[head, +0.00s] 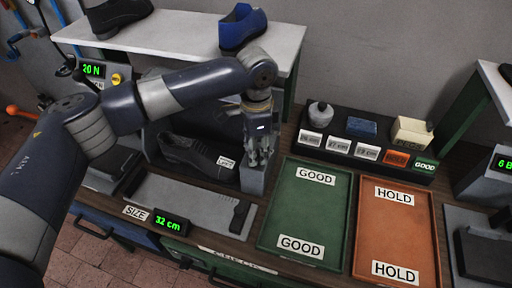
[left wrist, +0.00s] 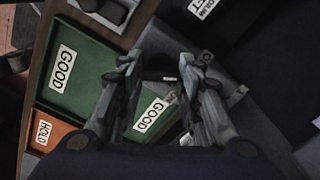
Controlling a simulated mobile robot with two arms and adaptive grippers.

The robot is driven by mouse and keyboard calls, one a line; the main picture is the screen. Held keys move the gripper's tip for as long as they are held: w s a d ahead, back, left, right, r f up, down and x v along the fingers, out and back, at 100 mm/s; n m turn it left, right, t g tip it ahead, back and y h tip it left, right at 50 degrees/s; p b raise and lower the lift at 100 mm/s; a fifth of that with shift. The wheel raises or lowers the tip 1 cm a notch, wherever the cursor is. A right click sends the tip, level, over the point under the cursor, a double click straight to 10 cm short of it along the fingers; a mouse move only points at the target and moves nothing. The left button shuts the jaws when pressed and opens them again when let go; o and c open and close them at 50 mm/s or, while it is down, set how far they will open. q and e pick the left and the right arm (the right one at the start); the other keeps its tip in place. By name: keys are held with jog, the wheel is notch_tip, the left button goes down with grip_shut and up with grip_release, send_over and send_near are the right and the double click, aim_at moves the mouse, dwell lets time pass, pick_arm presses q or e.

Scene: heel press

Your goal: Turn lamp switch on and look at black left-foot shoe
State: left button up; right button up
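My left gripper (head: 260,158) points down over the bench, just above a grey block (head: 254,180). In the left wrist view its fingers (left wrist: 162,62) are apart, with a small dark piece bearing a tiny white label (left wrist: 169,78) seen between them; I cannot tell if it touches them. A black shoe (head: 192,152) lies on the bench to the left of the gripper, partly under my arm, with a white tag (head: 226,162) near it. Another dark shoe (head: 118,14) stands on the upper shelf. I cannot make out a lamp or which shoe is left-foot. My right gripper is not in view.
A green GOOD tray (head: 306,222) and an orange HOLD tray (head: 396,232) lie empty to the right. A black rack (head: 365,150) stands behind them. A size gauge (head: 172,222) reads 32 cm in front. A blue shoe (head: 242,28) sits on the white shelf (head: 180,32).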

pick_arm(q)
jog(key=shift+c, duration=0.9)
jog(key=shift+r+m+p, duration=0.1)
jog(key=shift+m+p, duration=0.3)
jog(key=shift+p, duration=0.05)
jog(key=m+p, duration=0.3)
jog(key=shift+m, duration=0.3)
jog(key=m+p, duration=0.1)
jog(key=m, duration=0.2)
jog(key=shift+m+p, duration=0.3)
jog(key=shift+m, duration=0.1)
jog(key=shift+m+p, duration=0.45)
jog(key=shift+m, duration=1.35)
